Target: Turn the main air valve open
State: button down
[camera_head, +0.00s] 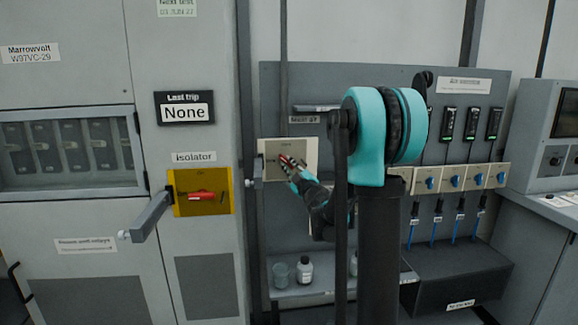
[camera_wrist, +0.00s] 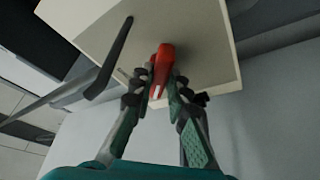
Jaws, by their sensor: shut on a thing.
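The main air valve has a red handle (camera_wrist: 163,62) on a cream plate (camera_head: 306,152), left of the middle in the head view. My gripper (camera_head: 291,163) reaches the plate from the lower right. In the wrist view my gripper (camera_wrist: 162,88) has its two fingers closed on either side of the red handle's end. The fingertips and my arm hide part of the handle in the head view, and the writing on the plate is too small to read. The cream plate also fills the top middle of the wrist view (camera_wrist: 215,75).
Left stands a grey cabinet with a red isolator handle (camera_head: 200,195) on a yellow plate and a protruding grey lever (camera_head: 150,217). Right are several blue knobs (camera_head: 454,181) on cream plates. A shelf below holds a glass (camera_head: 281,274) and a white bottle (camera_head: 305,269).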

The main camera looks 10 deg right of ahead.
jog(key=m+h, duration=0.1)
jog(key=m, duration=0.2)
jog(key=m+t+h, duration=0.1)
jog(key=m, duration=0.2)
jog(key=shift+a+f+t, duration=0.15)
jog(key=shift+t, duration=0.15)
jog(key=m+h, duration=0.2)
jog(key=m, duration=0.1)
jog(key=m+h, duration=0.2)
jog(key=m, duration=0.2)
jog(key=shift+a+t, duration=0.1)
jog(key=shift+t, duration=0.3)
jog(key=c, duration=1.5)
grip_release()
jog(key=shift+s, duration=0.1)
jog(key=v, duration=1.1)
jog(key=shift+s+f, duration=0.25)
jog(key=shift+s, duration=0.1)
